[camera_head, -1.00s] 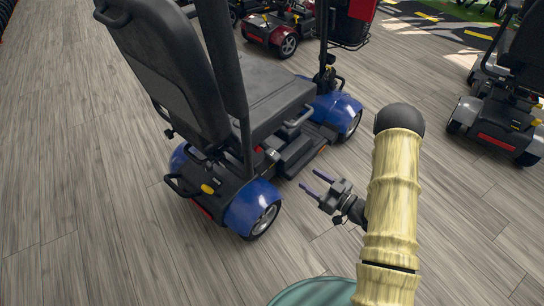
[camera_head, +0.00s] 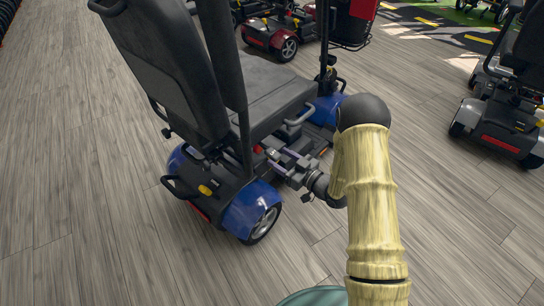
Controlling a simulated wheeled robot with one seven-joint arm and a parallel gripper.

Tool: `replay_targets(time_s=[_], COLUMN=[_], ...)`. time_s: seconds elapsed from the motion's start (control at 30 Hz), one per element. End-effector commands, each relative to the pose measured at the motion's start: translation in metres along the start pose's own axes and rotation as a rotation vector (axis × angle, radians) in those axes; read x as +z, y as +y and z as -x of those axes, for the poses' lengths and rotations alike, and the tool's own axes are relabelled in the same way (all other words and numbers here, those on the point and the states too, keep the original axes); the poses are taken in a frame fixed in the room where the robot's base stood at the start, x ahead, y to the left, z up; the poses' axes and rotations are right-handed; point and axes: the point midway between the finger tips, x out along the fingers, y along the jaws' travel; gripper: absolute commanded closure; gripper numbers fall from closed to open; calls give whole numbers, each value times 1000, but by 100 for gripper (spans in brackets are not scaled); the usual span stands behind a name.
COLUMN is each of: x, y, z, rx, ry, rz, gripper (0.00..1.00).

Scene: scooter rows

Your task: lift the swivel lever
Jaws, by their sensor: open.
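A blue mobility scooter (camera_head: 252,207) with a black seat (camera_head: 272,97) stands on the wood floor, left of my arm. My gripper (camera_head: 274,158) is open at the side of the scooter, under the seat and above the rear wheel. Its two fingers point left toward the seat base. A small reddish part (camera_head: 258,149) shows by the fingertips. I cannot tell whether it is the swivel lever, nor whether the fingers touch anything. The lever is otherwise not clearly made out in the shadow under the seat.
A grey armrest tube (camera_head: 299,117) rises close above my gripper. A red scooter (camera_head: 272,33) stands behind, and a dark scooter (camera_head: 500,125) stands at the right. The floor (camera_head: 450,220) at the lower right is clear.

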Motion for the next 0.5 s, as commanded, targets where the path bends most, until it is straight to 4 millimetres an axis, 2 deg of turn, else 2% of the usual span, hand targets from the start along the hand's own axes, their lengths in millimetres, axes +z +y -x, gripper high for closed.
replay_targets(time_s=[0.03, 0.2, 0.33, 0.5], x=[2, 2, 0, -1], y=[-1, -1, 0, 0], z=[-10, -35, -44, -46], rx=[-3, -2, -1, 0], ry=[3, 2, 2, 1], rz=[4, 2, 1, 0], gripper=[45, 45, 45, 45])
